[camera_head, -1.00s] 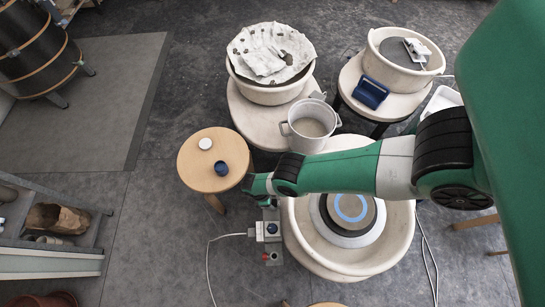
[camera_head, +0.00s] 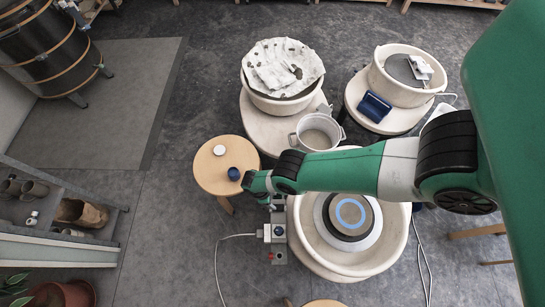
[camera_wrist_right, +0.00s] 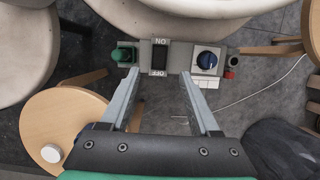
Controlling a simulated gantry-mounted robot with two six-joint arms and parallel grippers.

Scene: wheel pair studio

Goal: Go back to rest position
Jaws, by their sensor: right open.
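My right gripper (camera_head: 262,188) hangs at the left rim of the front pottery wheel, beside the small round stool. In the right wrist view, its two grey fingers (camera_wrist_right: 158,78) are apart with nothing between them. I cannot tell whether the fingers touch the box. My left gripper is in neither view.
The front wheel's basin (camera_head: 396,240) lies under my right forearm. The wooden stool (camera_head: 210,178) holds a white disc (camera_head: 219,150) and a blue jar (camera_head: 233,174). A grey pot (camera_head: 317,132) and a second wheel (camera_head: 395,88) stand behind. The floor at left centre is free.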

